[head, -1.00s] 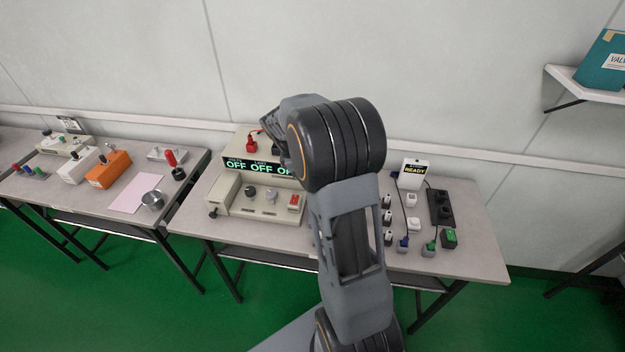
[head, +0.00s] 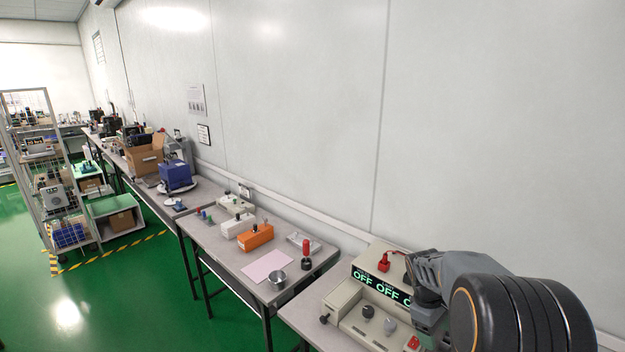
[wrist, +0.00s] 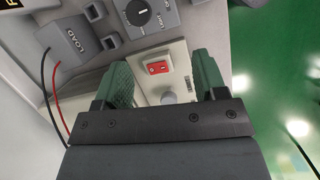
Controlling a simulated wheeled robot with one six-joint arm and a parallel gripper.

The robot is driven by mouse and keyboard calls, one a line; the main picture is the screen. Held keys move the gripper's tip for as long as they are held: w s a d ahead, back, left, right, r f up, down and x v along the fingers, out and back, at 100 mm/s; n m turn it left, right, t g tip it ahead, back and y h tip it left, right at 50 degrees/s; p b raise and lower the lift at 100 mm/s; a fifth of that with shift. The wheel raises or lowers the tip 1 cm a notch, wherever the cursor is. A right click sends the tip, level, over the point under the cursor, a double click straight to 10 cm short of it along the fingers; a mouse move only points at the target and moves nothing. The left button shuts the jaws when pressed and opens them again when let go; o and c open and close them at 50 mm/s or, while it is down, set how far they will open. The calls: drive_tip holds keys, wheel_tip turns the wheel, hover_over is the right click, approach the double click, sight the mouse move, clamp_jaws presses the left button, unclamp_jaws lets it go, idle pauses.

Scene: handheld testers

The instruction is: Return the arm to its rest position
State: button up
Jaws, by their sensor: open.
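My gripper (wrist: 160,85) is open in the wrist view, with its two green fingers apart and nothing between them. Behind the fingers is a beige tester panel with a red rocker switch (wrist: 158,68). In the head view my arm is at the lower right, folded in front of the beige tester (head: 365,305) with its green "OFF" displays; the fingertips are hidden there. A grey box marked LOAD (wrist: 85,47) with a black and a red lead is left of the fingers in the wrist view.
A table to the left holds an orange box (head: 256,237), a pink sheet (head: 267,266), a metal cup (head: 277,280) and a red-handled tool (head: 306,250). Farther left are a cardboard box (head: 143,157) and a wire rack (head: 50,170).

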drive_tip(key=s+a+r+m+t+y, duration=0.1)
drive_tip(key=s+a+r+m+t, duration=0.2)
drive_tip(key=s+a, duration=0.4)
drive_tip(key=s+a+r+m+t+y, duration=0.1)
drive_tip(key=s+a+r+m+t, duration=0.1)
drive_tip(key=s+a+r+m, duration=0.2)
drive_tip(key=s+a+r, duration=0.1)
drive_tip(key=s+a, duration=0.1)
drive_tip(key=a, duration=0.1)
drive_tip(key=shift+s+a+r+t+y, duration=0.15)
drive_tip(key=shift+s+r+t+y, duration=0.1)
drive_tip(key=shift+s+t+y, duration=0.15)
